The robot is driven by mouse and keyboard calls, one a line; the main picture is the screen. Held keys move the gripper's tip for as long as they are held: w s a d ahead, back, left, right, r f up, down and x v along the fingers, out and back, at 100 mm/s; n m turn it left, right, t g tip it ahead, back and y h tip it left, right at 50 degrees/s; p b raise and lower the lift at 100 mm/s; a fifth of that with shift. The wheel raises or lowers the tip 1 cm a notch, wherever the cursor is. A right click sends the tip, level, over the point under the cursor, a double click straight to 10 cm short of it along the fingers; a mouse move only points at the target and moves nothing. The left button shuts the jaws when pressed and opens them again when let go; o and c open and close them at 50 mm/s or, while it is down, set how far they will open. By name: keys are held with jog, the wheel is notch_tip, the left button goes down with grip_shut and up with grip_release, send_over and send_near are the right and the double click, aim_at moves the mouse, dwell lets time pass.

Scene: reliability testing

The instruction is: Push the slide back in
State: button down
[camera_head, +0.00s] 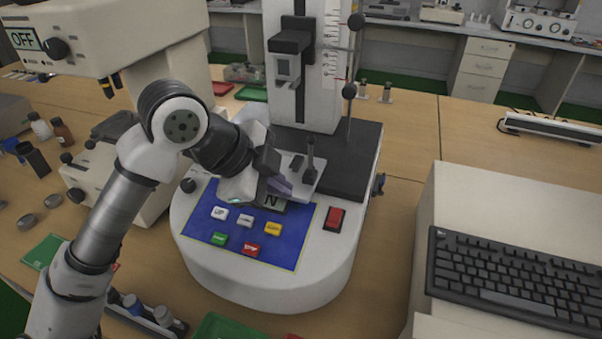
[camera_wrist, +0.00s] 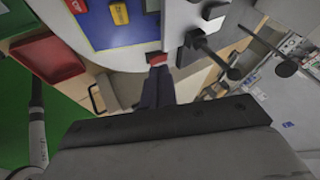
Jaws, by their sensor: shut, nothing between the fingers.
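A tester with a white base (camera_head: 320,279) stands on the wooden bench. A light plate (camera_head: 304,176) with a small black upright post (camera_head: 310,153) sits at the front of its black platform (camera_head: 351,160); this looks like the slide. It sticks out forward over the base. My gripper (camera_head: 281,187) is shut and empty, low over the back of the blue panel and close beside the plate's left side. I cannot tell whether they touch. The plate's left part is hidden by my wrist. In the wrist view, my dark fingers (camera_wrist: 155,88) show near the red switch (camera_wrist: 156,58).
The blue panel (camera_head: 205,234) carries several coloured buttons, with a red switch (camera_head: 334,218) to its right. The tester's column (camera_head: 334,65) rises behind. A keyboard (camera_head: 520,280) lies on a beige case at right. Another beige machine (camera_head: 110,35) stands at left.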

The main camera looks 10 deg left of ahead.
jog(key=x, duration=0.3)
jog(key=shift+w+d+f+p, duration=0.15)
jog(key=shift+d+f+p, duration=0.1)
jog(key=shift+p, duration=0.05)
jog(key=w, duration=0.1)
jog(key=w+p, duration=0.1)
jog(key=shift+w+d, duration=0.25)
jog(key=shift+d, duration=0.05)
jog(key=shift+w+d+f+p, duration=0.15)
jog(key=shift+w+p, duration=0.15)
jog(key=shift+w, duration=0.5)
jog(key=w, duration=0.2)
jog(key=w+d+b, duration=0.1)
jog(key=w, duration=0.2)
jog(key=w+b, duration=0.1)
jog(key=w, duration=0.1)
jog(key=shift+w+d+f, duration=0.1)
jog(key=shift+w+d, duration=0.1)
jog(key=shift+w, duration=0.55)
jog(key=shift+r, duration=0.25)
jog(key=shift+w, duration=0.1)
